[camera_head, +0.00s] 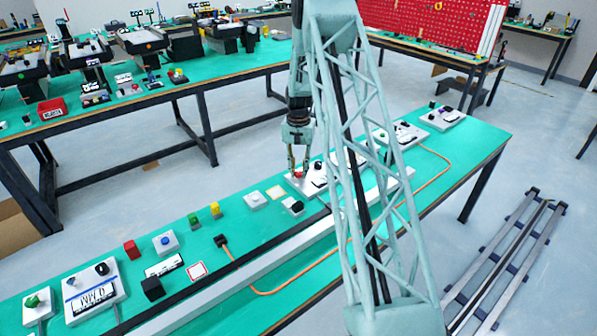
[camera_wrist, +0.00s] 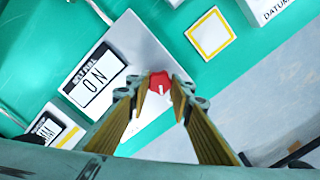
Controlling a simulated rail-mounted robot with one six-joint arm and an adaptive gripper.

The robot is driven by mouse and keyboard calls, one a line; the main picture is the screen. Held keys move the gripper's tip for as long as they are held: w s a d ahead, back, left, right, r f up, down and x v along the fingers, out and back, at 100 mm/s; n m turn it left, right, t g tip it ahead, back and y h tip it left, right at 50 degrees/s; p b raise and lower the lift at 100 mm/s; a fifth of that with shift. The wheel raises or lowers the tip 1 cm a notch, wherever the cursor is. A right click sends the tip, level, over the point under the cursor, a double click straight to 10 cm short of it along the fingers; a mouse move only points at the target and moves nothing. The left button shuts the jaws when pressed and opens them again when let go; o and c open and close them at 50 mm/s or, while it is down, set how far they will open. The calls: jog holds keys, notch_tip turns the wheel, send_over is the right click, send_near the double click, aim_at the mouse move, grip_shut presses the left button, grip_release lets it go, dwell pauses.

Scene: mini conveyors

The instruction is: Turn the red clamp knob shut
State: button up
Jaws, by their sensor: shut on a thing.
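The red clamp knob (camera_wrist: 159,83) sits on a pale plate (camera_wrist: 135,37) and shows a short white mark on its face. My gripper (camera_wrist: 161,92) points down over the plate, with one fingertip on each side of the knob, shut on it. The fingertips cover the knob's sides. In the head view the knob (camera_head: 298,175) is a small red spot under my gripper (camera_head: 298,168), on the green bench (camera_head: 215,285).
A black-and-white sign (camera_wrist: 94,83) with large letters lies beside the knob. A yellow-framed white square (camera_wrist: 210,36) lies on the bench. In the head view, a grey block (camera_head: 255,200) and a long pale rail (camera_head: 262,265) are nearby; my arm hides part of the bench.

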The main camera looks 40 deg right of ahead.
aim_at(299, 172)
jog(key=shift+m, duration=1.2)
jog(key=o, duration=0.8)
jog(key=shift+o, duration=0.2)
jog(key=shift+r, duration=0.15)
notch_tip(299, 172, up, 12)
dwell(0.6)
